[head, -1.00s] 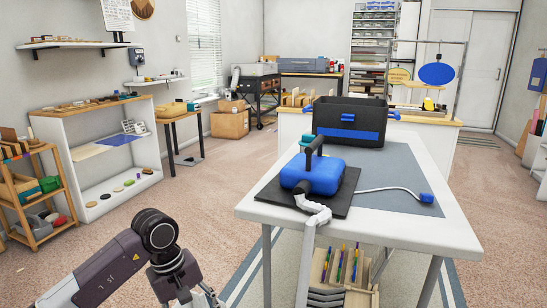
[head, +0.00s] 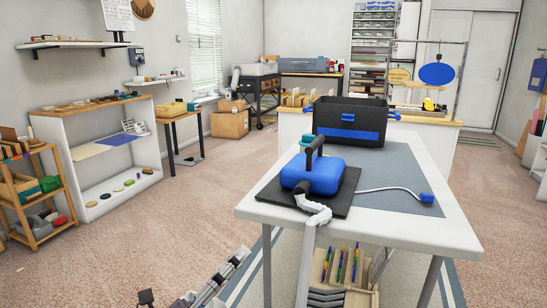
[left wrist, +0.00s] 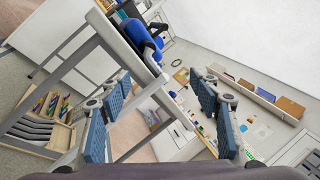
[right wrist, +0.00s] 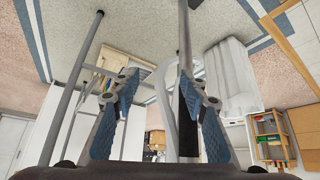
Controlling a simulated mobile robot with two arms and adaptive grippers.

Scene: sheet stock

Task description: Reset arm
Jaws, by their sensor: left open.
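No particular object belongs to this task, so the grippers are what matters. My left gripper (left wrist: 163,95) is open in the left wrist view. Its two blue-padded fingers stand wide apart, with nothing held between them. In the head view only grey parts of my left arm show, low at the bottom edge. My right gripper (right wrist: 160,85) shows in the right wrist view. Its blue-padded fingers are apart, with no object gripped. A white hose and a table leg show behind that gap. The right gripper is out of sight in the head view.
A white table (head: 440,235) carries a blue device (head: 312,172) on a black pad and a black bin (head: 350,118). A white hose (head: 308,250) hangs off its front edge. A wooden tray (head: 362,268) is below. Open carpet (head: 160,240) lies left of the table.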

